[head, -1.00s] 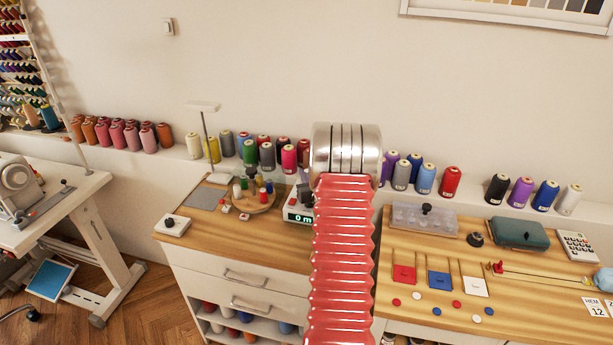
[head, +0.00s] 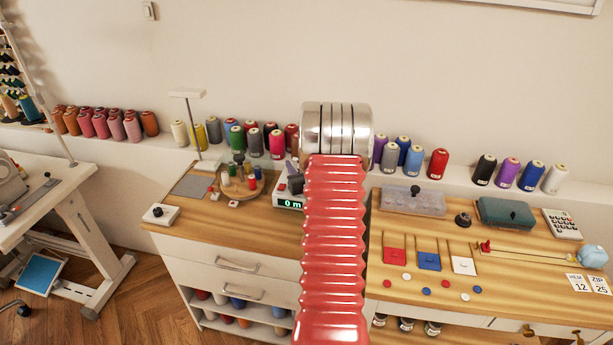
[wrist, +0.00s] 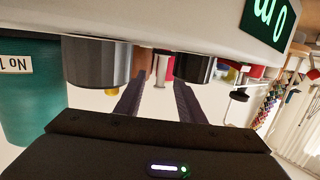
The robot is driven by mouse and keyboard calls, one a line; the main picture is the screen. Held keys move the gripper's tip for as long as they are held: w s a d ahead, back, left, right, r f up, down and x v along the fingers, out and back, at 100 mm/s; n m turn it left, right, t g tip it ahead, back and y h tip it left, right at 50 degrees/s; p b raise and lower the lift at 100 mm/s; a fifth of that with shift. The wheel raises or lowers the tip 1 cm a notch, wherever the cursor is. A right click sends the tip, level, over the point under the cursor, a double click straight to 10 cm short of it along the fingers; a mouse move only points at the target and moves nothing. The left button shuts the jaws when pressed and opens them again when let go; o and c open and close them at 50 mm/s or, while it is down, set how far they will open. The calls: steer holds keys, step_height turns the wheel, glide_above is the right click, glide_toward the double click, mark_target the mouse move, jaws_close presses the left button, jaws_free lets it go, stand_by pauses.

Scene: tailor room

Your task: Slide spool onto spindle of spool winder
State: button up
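The spool winder (head: 290,190), a pale box with a green "0 m" display, stands on the wooden counter, partly behind my red arm in the head view. In the wrist view its pale body (wrist: 190,18) fills the top, with the display upside down and two dark cylinders beside it. My gripper (wrist: 160,82) shows there with two dark fingers apart and no spool visible between them. A small silvery piece shows between the fingertips; I cannot tell whether it is the spindle. Small colored spools stand on a round wooden tray (head: 262,188).
A wall ledge (head: 165,146) holds several large thread cones. A teal cone (wrist: 30,95) is close at the left of the wrist view. A white box with a black knob (head: 160,213) and a grey mat (head: 190,187) lie left on the counter. A second table is at right.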

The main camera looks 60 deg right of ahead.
steer(key=v, duration=1.1)
steer(key=shift+s+a+r, duration=0.15)
steer(key=shift+a+r, duration=0.05)
steer(key=shift+r, duration=0.25)
steer(key=w+a+r+n+g+y, duration=0.1)
steer(key=w+a+r, duration=0.25)
steer(key=a, duration=0.45)
steer(key=w+a+r+n+g+y, duration=0.15)
steer(key=a+r, duration=0.25)
steer(key=a, duration=0.4)
steer(key=w+a+r+n+g+y, duration=0.1)
steer(key=w+a+r, duration=0.25)
steer(key=a, duration=0.45)
steer(key=s+a+r+n+g+y, duration=0.1)
steer(key=s+a+g+y, duration=0.1)
steer(key=s+a, duration=0.7)
steer(key=s+a+r+n+g+y, duration=0.2)
steer(key=s+a, duration=0.8)
steer(key=a, duration=0.8)
steer(key=shift+r+y, duration=0.25)
steer(key=shift+y, duration=0.6)
